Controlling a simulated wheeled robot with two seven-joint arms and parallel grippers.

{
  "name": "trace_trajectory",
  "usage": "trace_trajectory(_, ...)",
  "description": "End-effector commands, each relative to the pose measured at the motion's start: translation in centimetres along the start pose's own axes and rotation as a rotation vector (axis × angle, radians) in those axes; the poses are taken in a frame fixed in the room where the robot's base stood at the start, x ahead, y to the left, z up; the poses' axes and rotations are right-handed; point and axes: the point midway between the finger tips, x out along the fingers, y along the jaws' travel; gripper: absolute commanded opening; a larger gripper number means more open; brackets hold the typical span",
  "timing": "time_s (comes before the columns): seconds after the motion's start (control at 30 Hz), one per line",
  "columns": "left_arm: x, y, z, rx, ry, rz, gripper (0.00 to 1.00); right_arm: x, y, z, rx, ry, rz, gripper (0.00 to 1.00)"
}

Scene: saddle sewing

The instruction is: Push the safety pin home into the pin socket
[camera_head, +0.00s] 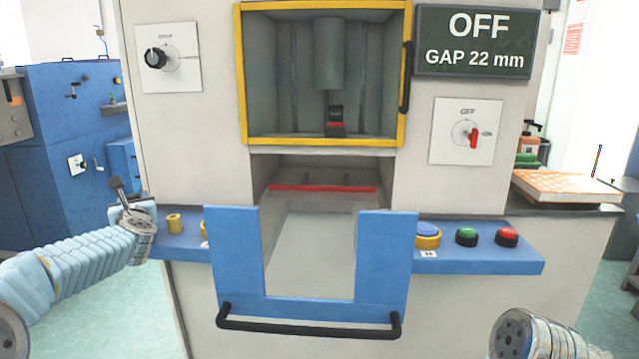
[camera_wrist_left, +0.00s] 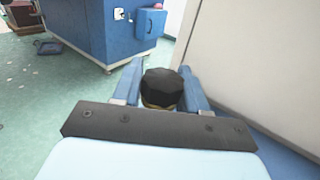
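My left gripper (camera_head: 118,186) is at the left of the machine, beside and above the left end of its blue ledge. In the left wrist view, the two blue fingers of my left gripper (camera_wrist_left: 160,82) flank a black faceted knob with a yellowish band below it, which looks like the safety pin (camera_wrist_left: 162,86). The knob fills the gap between the fingers. My right gripper is out of view.
The machine's yellow-framed window (camera_head: 240,75) is above a blue front gate (camera_head: 235,255) with a black handle (camera_head: 310,328). Blue, green and red buttons (camera_head: 467,236) sit on the right ledge. The display (camera_head: 474,41) reads OFF, GAP 22 mm. A blue cabinet (camera_head: 75,150) stands at left.

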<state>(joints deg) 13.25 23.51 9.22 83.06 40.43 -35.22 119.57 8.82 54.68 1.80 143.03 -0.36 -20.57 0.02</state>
Motion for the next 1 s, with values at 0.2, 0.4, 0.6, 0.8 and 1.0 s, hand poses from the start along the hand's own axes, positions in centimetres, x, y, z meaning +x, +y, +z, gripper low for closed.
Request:
trace_trajectory(0.2, 0.0, 0.0, 0.0, 0.0, 0.0, 0.0, 0.0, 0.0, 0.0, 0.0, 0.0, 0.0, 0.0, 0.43)
trace_trajectory(0.4, 0.0, 0.0, 0.3, -0.001, -0.001, 0.0, 0.0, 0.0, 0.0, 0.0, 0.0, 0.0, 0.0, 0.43)
trace_trajectory(0.6, 0.0, 0.0, 1.0, 0.0, -0.002, 0.001, 0.0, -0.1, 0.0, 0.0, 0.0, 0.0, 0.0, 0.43)
trace_trajectory(0.8, 0.0, 0.0, 1.7, 0.0, -0.002, 0.0, 0.0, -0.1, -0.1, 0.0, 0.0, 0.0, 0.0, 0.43)
trace_trajectory(1.0, 0.0, 0.0, 2.4, 0.0, -0.001, -0.001, 0.0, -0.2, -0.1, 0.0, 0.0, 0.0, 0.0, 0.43)
